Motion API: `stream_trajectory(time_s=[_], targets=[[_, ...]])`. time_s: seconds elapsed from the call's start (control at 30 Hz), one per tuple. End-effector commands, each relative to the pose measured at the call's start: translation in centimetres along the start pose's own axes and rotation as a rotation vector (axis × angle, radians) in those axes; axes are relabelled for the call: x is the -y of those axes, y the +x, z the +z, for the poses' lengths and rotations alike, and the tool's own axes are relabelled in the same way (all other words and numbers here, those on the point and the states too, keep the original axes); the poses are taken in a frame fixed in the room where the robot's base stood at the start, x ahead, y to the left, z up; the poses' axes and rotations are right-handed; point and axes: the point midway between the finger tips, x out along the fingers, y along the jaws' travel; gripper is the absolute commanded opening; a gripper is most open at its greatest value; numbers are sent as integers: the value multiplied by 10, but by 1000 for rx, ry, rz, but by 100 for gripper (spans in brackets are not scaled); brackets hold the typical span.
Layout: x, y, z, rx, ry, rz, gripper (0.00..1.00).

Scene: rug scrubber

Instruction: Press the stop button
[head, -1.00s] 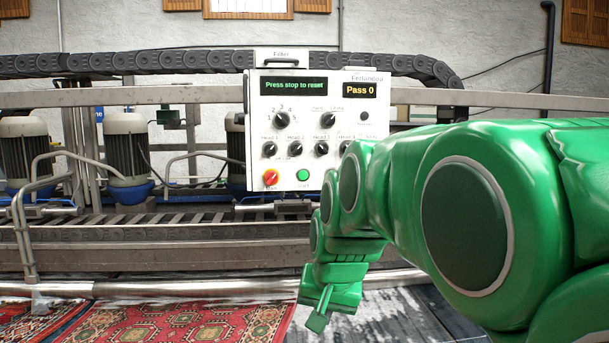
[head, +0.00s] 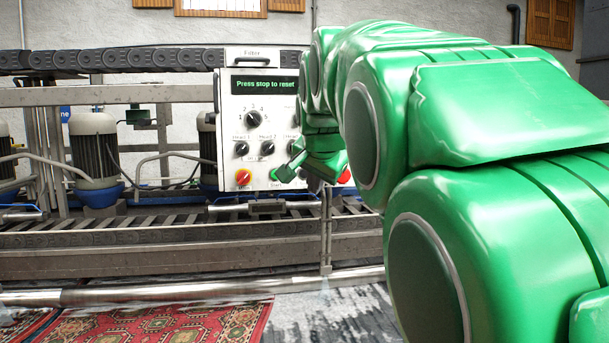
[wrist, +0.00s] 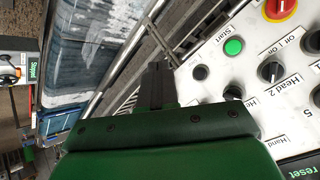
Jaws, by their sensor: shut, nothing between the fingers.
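The stop button (head: 243,176) is a red knob on a yellow base at the lower left corner of the white control panel (head: 228,145). It also shows at the top right of the wrist view (wrist: 281,8). My gripper (head: 283,174) is shut and empty, to the right of the stop button and apart from it, in front of the green start button's area. In the wrist view my gripper (wrist: 156,80) points up, with the green start button (wrist: 233,47) to its right. The panel's screen (head: 265,86) reads "Press stop to reset".
Several black knobs (head: 253,118) sit above the buttons. A metal rail and conveyor (head: 130,235) run below the panel. My green arm hides the panel's right side. Patterned rugs (head: 165,325) lie on the floor. A grey box with an orange-red part (wrist: 10,72) stands far left in the wrist view.

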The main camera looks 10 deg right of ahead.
Motion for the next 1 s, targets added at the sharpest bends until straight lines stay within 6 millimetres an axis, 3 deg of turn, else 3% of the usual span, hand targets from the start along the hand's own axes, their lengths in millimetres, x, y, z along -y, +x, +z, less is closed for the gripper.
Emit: stream_trajectory(time_s=[0.57,1.0], targets=[[3,4,-3,-1,1,-1,0],[22,31,-22,1,1,0,0]])
